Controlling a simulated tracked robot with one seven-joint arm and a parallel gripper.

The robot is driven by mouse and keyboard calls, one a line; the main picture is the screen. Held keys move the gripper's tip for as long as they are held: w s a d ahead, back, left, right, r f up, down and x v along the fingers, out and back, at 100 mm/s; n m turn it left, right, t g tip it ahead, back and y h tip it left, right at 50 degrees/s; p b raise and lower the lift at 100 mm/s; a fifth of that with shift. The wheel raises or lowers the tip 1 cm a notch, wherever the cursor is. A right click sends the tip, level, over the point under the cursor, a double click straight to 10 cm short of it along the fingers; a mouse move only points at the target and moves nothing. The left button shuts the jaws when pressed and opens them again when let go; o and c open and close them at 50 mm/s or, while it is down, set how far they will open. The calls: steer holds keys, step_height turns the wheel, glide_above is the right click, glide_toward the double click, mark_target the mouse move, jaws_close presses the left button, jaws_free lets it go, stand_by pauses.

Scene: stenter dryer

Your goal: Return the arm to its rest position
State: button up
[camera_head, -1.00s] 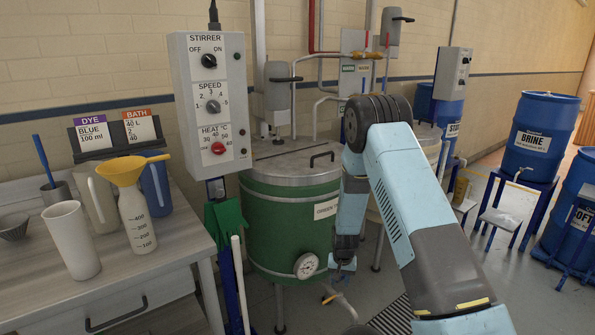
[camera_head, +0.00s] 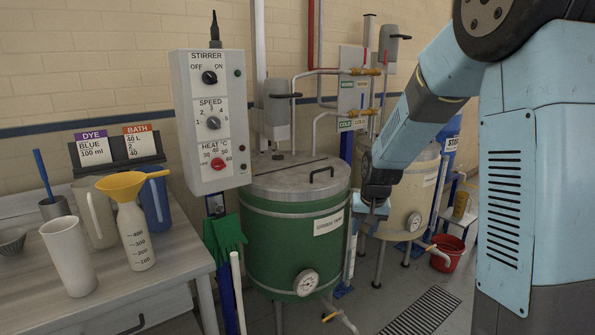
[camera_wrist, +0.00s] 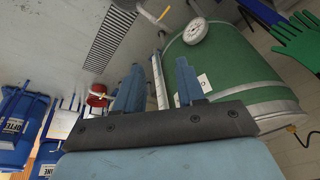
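My arm is light blue with dark joints and fills the right side of the head view. It reaches left to my gripper (camera_head: 376,209), which hangs just right of the green tank (camera_head: 292,253), in front of a cream tank (camera_head: 408,207). In the wrist view my gripper (camera_wrist: 158,88) has its two blue fingers spread apart, with nothing held between them. A pale upright strip and the floor show behind the gap. The green tank (camera_wrist: 228,75) fills the right of that view; I cannot tell the exact distance to it.
A bench (camera_head: 185,245) at left bears a yellow funnel (camera_head: 127,183) in a bottle, jugs and a cup. A red bucket (camera_head: 447,252) stands on the floor beyond a drain grate (camera_head: 424,312). Green gloves (camera_head: 224,238) hang beside the bench.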

steer(key=s+d+r+t, duration=0.1)
steer(key=s+d+r, duration=0.2)
steer(key=s+r, duration=1.1)
steer(key=s+d+r, duration=0.1)
steer(key=s+r, duration=0.1)
steer(key=s, duration=0.6)
steer(key=s+d+r+n+t, duration=0.1)
steer(key=s+r, duration=0.1)
steer(key=s, duration=0.5)
steer(key=shift+s+h, duration=0.4)
